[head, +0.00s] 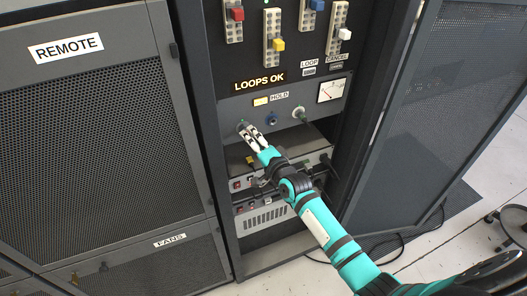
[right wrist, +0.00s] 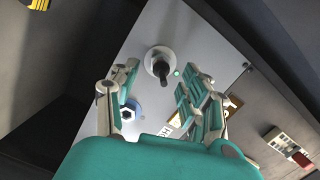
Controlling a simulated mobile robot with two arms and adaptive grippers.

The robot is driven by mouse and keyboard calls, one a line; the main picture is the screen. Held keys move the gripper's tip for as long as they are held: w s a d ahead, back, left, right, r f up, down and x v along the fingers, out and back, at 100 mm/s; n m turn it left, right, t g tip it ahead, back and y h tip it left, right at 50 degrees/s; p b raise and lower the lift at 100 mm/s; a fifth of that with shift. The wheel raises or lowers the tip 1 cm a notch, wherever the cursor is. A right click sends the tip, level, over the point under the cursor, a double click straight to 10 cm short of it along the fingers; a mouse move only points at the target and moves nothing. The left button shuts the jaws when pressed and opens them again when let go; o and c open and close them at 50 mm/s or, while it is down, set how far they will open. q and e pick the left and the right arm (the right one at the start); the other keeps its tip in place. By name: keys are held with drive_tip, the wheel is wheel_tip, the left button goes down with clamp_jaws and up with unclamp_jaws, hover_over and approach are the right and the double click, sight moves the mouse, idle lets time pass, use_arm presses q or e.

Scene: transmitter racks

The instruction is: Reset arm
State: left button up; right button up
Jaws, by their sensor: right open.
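My right gripper (head: 247,131) reaches in from the lower right to the left end of the rack panel (head: 292,92), below the lit "LOOPS OK" sign (head: 259,82). In the right wrist view its two fingers (right wrist: 160,98) are apart with nothing between the pads. A dark toggle lever (right wrist: 161,69) on a pale round base stands just beyond the fingertips, with a small green light (right wrist: 177,72) beside it. In the head view the gripper partly covers this spot. A blue-based switch (head: 271,118) and a white-based one (head: 299,113) sit to the right. My left gripper is not in view.
Sliders with red (head: 237,14), yellow (head: 278,44), blue (head: 317,5) and white (head: 344,34) knobs are above. Grey rack units (head: 262,216) sit below. An open mesh door (head: 440,100) stands right; a "REMOTE" cabinet (head: 90,150) stands left.

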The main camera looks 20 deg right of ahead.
drive_tip(key=s+d, duration=0.2)
drive_tip(key=s, duration=0.7)
drive_tip(key=s+f+n+g+h+b, duration=0.1)
drive_tip(key=s+f+n+g, duration=0.3)
drive_tip(key=f, duration=0.8)
drive_tip(key=s+f+n+g+b, duration=0.1)
drive_tip(key=s+f, duration=0.6)
drive_tip(key=f, duration=0.6)
drive_tip(key=s+f+n+g+h+b, duration=0.1)
drive_tip(key=s+f+n+g, duration=0.3)
drive_tip(key=f, duration=0.8)
drive_tip(key=s+f+n+g, duration=0.2)
drive_tip(key=s+f, duration=0.4)
drive_tip(key=s, duration=0.5)
drive_tip(key=s+f+n+g+b, duration=0.1)
drive_tip(key=s+f, duration=0.5)
drive_tip(key=s, duration=0.6)
drive_tip(key=s+f+n+g+h, duration=0.1)
drive_tip(key=s+f+n+g, duration=0.2)
drive_tip(key=s+f, duration=0.4)
drive_tip(key=s+d+g, duration=0.1)
drive_tip(key=s, duration=0.3)
drive_tip(key=shift+s+b, duration=0.2)
drive_tip(key=shift+b, duration=0.2)
